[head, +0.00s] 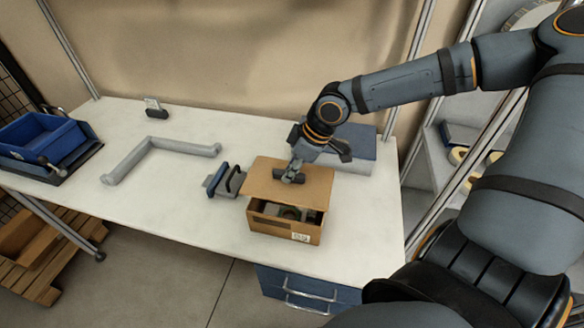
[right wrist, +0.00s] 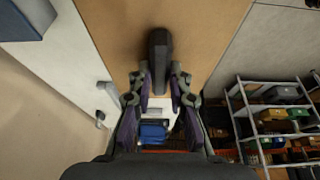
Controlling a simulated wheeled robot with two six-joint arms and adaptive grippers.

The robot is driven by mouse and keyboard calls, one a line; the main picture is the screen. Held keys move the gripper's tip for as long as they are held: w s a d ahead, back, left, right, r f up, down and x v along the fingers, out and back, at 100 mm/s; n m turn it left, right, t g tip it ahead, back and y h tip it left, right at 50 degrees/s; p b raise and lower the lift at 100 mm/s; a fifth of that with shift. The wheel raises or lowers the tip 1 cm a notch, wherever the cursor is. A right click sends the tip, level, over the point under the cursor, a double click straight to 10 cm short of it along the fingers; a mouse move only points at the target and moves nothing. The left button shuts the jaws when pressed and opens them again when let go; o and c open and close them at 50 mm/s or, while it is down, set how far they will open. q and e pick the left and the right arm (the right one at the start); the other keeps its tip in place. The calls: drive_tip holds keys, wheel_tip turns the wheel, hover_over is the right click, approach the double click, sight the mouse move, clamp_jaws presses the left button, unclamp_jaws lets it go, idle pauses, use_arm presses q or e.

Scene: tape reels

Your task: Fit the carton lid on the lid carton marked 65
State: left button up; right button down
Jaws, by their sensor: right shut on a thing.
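The carton lid (head: 314,188) is a flat brown board with a dark handle (right wrist: 158,50) on top. My right gripper (head: 290,174) is shut on that handle; the right wrist view also shows the gripper (right wrist: 160,82) around it. The open brown carton (head: 268,223) stands on the table just below the lid, towards the front. Its white label (head: 300,237) is too small to read surely. The lid covers the back of the opening. Grey and dark contents show through the front gap. Whether the lid touches the rim cannot be told. My left gripper is not in view.
A blue and grey tape dispenser-like thing (head: 222,181) lies left of the carton. A blue-grey box (head: 356,145) stands behind. A grey angled bar (head: 140,156) and a blue bin (head: 40,137) are further left. The white table (head: 165,205) is clear at front left.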

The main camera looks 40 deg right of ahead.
sight(291, 185)
drive_tip(key=shift+w+f+b, duration=0.15)
drive_tip(key=shift+f+b, duration=0.3)
drive_tip(key=shift+f, duration=0.2)
wheel_tip(291, 185, down, 5)
drive_tip(key=b, duration=0.4)
drive_tip(key=shift+r, duration=0.15)
drive_tip(key=shift+f+b, duration=0.75)
drive_tip(key=shift+b, duration=0.1)
drive_tip(key=c, duration=1.2)
unclamp_jaws()
